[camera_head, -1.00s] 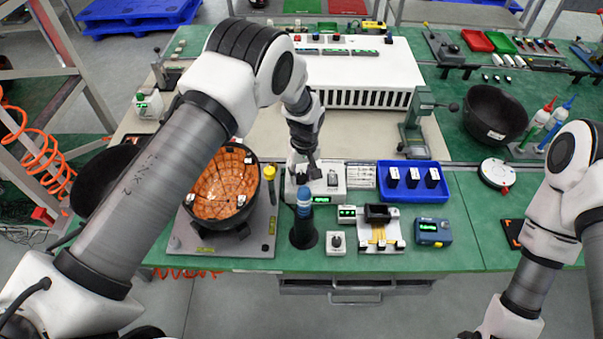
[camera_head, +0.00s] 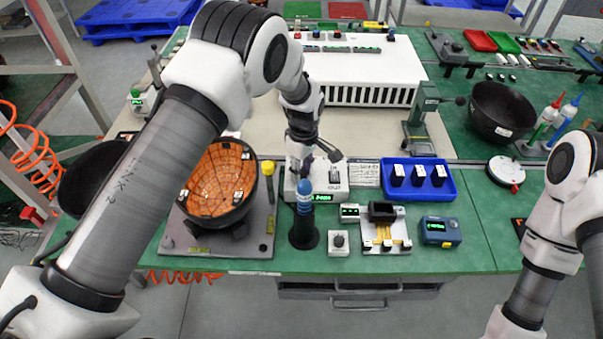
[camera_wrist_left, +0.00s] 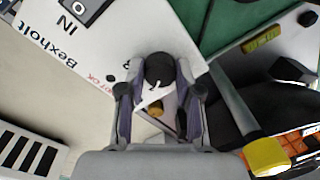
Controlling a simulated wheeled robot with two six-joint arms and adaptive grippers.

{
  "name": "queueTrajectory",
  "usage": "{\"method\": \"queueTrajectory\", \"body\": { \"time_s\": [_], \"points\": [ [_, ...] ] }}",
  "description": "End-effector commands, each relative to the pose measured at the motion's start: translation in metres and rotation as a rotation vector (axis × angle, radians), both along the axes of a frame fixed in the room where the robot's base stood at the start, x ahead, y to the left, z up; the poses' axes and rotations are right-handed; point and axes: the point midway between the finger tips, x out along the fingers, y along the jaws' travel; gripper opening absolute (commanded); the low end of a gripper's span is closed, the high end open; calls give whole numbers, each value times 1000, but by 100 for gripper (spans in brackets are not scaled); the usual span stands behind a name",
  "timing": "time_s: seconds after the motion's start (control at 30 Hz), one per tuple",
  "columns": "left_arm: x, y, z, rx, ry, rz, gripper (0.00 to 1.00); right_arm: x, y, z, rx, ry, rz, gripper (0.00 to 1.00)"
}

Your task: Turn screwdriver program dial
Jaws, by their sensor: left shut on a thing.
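The white screwdriver controller box (camera_head: 340,185) stands on the bench near the middle of the head view, with a lit green display (camera_head: 320,197) and a black switch. In the left wrist view, its top carries "Bexholt" and "IN" print (camera_wrist_left: 55,45). My left gripper (camera_head: 299,172) is over the left part of this box. In the left wrist view, its fingers (camera_wrist_left: 160,80) are shut on the round black dial (camera_wrist_left: 160,66), which has a white pointer line. The dial is hidden by the gripper in the head view. My right gripper is out of view.
A blue-topped screwdriver (camera_head: 304,192) stands upright in a black holder in front of the box. An orange-lined bowl (camera_head: 218,180) is on a grey plate to the left. A blue tray (camera_head: 447,178) and small devices sit to the right.

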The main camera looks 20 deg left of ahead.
Motion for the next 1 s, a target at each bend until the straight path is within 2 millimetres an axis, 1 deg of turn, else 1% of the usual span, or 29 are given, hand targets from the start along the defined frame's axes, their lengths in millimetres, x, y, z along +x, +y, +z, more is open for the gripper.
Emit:
{"method": "queueTrajectory", "body": {
  "time_s": [0.03,0.3,0.73,0.77,0.8,0.83,1.0],
  "points": [
    [0,0,-2,-1,0,22,0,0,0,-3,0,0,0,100],
    [0,0,0,0,0,104,0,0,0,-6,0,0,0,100],
    [0,0,0,-1,-1,115,0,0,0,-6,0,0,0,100],
    [0,0,0,-1,-1,115,41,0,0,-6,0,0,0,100],
    [0,0,0,-1,-1,115,55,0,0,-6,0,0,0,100],
    [0,0,0,-1,-1,115,59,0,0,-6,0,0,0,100],
    [0,0,0,0,0,114,59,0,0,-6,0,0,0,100]
  ]
}}
